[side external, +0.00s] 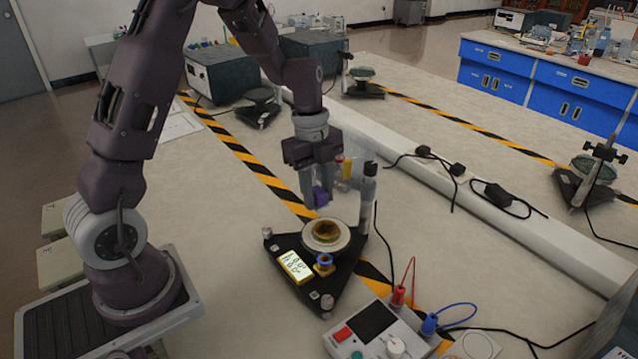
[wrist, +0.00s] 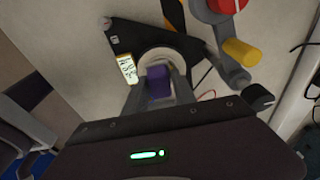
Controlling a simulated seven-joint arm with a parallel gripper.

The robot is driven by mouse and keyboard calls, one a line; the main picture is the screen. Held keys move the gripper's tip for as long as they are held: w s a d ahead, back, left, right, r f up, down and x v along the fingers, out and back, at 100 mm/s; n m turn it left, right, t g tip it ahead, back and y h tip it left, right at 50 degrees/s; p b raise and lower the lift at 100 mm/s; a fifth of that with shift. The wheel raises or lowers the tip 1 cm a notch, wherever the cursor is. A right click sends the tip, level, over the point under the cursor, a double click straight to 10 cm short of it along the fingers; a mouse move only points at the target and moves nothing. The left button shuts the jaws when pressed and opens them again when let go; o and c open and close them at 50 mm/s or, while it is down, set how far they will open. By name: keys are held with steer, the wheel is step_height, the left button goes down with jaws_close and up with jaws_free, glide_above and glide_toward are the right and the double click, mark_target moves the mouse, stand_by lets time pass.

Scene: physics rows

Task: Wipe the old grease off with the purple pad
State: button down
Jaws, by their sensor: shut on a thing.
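The purple pad (side external: 320,196) is held between the fingers of my gripper (side external: 318,200), which is shut on it. The pad also shows in the wrist view (wrist: 158,82), in front of a pale round plate (wrist: 178,56). In the side view this round plate (side external: 342,240) sits on a black triangular stand (side external: 347,277). A brown-yellow greasy patch (side external: 326,231) lies at the plate's middle. My gripper and the pad are above the plate, apart from it. In the wrist view the pad and fingers hide most of the patch.
A grey post (side external: 368,195) with a red and yellow fitting (side external: 346,168) rises at the stand's back right, close to my gripper. A lit display (side external: 295,266) and a blue-ringed brass part (side external: 324,264) are on the stand. A meter box (side external: 375,330) with cables stands in front.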

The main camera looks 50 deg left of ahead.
mark_target(324, 207)
steer(key=shift+f, duration=1.6)
steer(key=shift+d+f, duration=0.5)
steer(key=shift+f, duration=0.05)
steer(key=shift+d+f, duration=0.2)
steer(key=shift+d, duration=2.3)
steer(key=shift+a, duration=2.95)
steer(key=shift+r, duration=4.2)
